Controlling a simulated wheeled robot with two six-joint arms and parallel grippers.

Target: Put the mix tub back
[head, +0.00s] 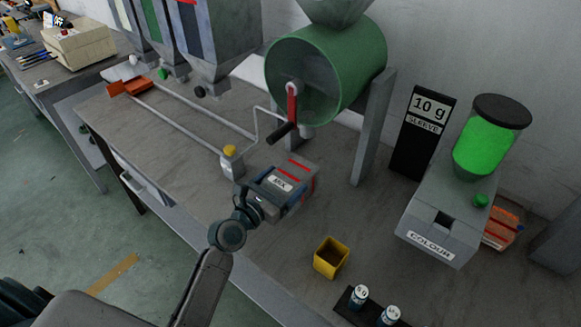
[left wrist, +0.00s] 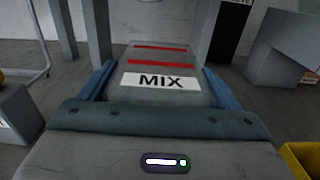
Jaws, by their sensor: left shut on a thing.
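The mix tub (head: 297,172) is a grey box with red stripes and a white MIX label, over the bench near the green drum. It also shows in the left wrist view (left wrist: 160,62), with the label facing the camera. My left gripper (head: 278,187) is shut on the mix tub, with a blue finger on each side of it in the left wrist view. I cannot tell whether the tub touches the bench. My right gripper is not in view.
The green drum (head: 336,68) with a red crank stands behind the tub. A yellow bin (head: 331,258) sits in front right. The colour dispenser (head: 440,225) and black 10 g sleeve sign (head: 421,132) stand at right. A yellow-topped post (head: 231,161) and rails lie left.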

